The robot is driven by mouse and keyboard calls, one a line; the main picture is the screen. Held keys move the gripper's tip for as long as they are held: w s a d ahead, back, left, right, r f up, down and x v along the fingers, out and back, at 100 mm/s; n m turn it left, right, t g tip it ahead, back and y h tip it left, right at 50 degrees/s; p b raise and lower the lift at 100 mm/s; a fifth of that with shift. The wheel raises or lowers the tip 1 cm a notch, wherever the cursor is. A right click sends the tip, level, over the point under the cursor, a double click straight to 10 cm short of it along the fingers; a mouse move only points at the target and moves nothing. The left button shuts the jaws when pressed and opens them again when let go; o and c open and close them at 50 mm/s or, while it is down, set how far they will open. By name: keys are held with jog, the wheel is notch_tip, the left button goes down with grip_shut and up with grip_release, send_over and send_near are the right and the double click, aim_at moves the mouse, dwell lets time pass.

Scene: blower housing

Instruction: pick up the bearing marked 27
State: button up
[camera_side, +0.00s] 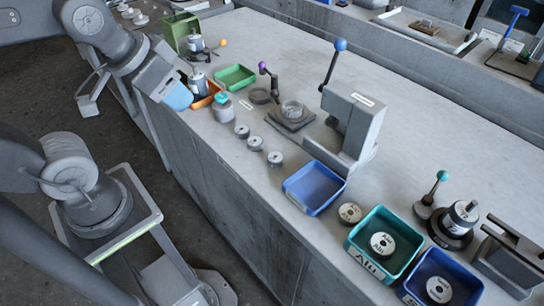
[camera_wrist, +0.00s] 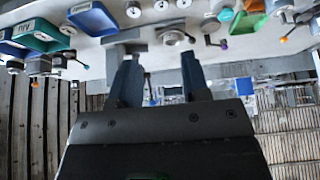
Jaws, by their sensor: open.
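No number 27 can be read in either view, so I cannot tell which part is the marked bearing. Three small round metal parts stand in a row near the table's front edge: a left one (camera_side: 242,131), a middle one (camera_side: 255,143) and a right one (camera_side: 275,158). Small round parts also show at the top of the wrist view, one of them left of centre (camera_wrist: 133,10). My gripper (camera_wrist: 158,58) is open, with nothing between its fingers and away from the parts. In the side view its fingers are hard to make out.
A blue tray (camera_side: 314,182) is empty; a teal tray (camera_side: 362,262) and another blue tray (camera_side: 462,292) hold round parts. A grey press (camera_side: 355,125) with a blue-knobbed lever stands behind. A green tray (camera_side: 235,77) and an orange tray (camera_side: 207,96) lie left. The back table surface is mostly clear.

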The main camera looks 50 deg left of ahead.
dwell(0.5)
jog(key=o, duration=0.5)
jog(key=shift+o, duration=0.2)
jog(key=m+g, duration=0.6)
jog(key=m, duration=0.9)
send_over(275, 156)
jog(key=f, duration=1.5)
jog(key=shift+s+d+f, duration=0.2)
jog(key=shift+s+d, duration=0.15)
jog(key=shift+w+a+f, duration=0.15)
jog(key=shift+f, duration=1.4)
jog(key=shift+w+a+f, duration=0.15)
jog(key=shift+f, duration=1.4)
